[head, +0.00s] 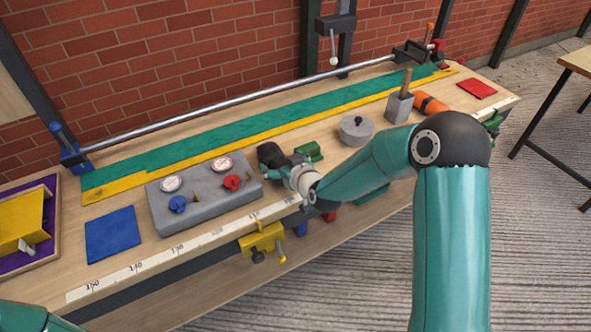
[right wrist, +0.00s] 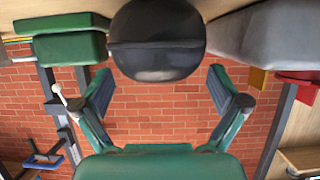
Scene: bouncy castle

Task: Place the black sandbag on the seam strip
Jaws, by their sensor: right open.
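The black sandbag (head: 268,153) sits on the bench just right of the grey gauge panel, with its right part partly hidden by my gripper. In the right wrist view the sandbag (right wrist: 157,42) is dark and rounded, just beyond my fingertips. My right gripper (head: 285,168) is open and close to the sandbag; its two fingers (right wrist: 160,74) stand apart with nothing gripped between them. The green and yellow seam strip (head: 255,118) runs along the back of the bench, and no sandbag lies on it. My left gripper is out of view.
The grey gauge panel (head: 205,197) is left of the sandbag, and a green block (head: 308,151) is close on its right. A round grey weight (head: 356,130) stands further right. A metal rail (head: 230,108) runs behind the strip. A blue square (head: 112,233) lies at left.

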